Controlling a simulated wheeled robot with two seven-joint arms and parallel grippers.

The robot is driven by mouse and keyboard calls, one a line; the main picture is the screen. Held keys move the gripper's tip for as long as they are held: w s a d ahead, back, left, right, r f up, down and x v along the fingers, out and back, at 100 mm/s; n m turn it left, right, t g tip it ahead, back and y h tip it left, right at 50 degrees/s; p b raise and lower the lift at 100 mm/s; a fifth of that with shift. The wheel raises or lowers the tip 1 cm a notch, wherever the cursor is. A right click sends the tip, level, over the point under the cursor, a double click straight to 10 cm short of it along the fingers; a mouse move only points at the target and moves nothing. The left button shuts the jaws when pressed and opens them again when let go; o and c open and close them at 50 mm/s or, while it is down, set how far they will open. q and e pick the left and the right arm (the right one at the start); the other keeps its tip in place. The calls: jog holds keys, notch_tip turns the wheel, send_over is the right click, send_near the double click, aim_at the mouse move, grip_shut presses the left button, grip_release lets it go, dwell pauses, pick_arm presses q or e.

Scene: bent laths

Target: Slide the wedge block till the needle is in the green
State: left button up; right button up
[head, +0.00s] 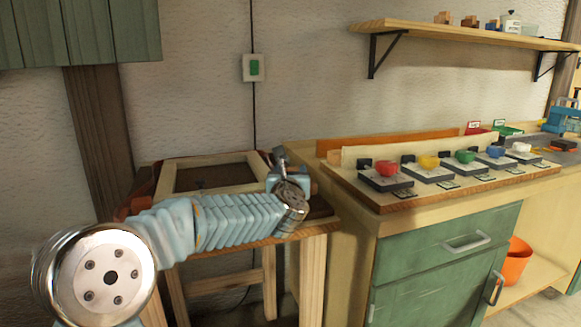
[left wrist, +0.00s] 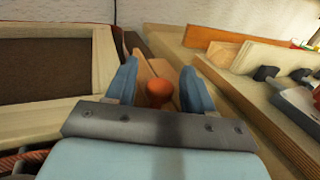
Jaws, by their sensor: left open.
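My left gripper (head: 286,170) is at the right end of the small wooden stand, beside the workbench. In the left wrist view its two blue fingers (left wrist: 159,72) are open. A round orange-red knob (left wrist: 158,92) sits between them, with a gap on both sides. The knob is on a pale wooden piece (left wrist: 150,70), which looks like the wedge block; most of it is hidden by the gripper. I cannot make out a needle or a green zone in either view. My right gripper is not in view.
The stand has a framed dark panel (head: 212,176). The workbench (head: 350,205) stands close to its right, with a board (head: 390,200) of several coloured knobs. A shelf (head: 450,32) hangs above. An orange bucket (head: 516,262) stands lower right.

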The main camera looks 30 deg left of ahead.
pick_arm(q)
jog(key=shift+w+a, duration=0.25)
jog(key=shift+w, duration=0.25)
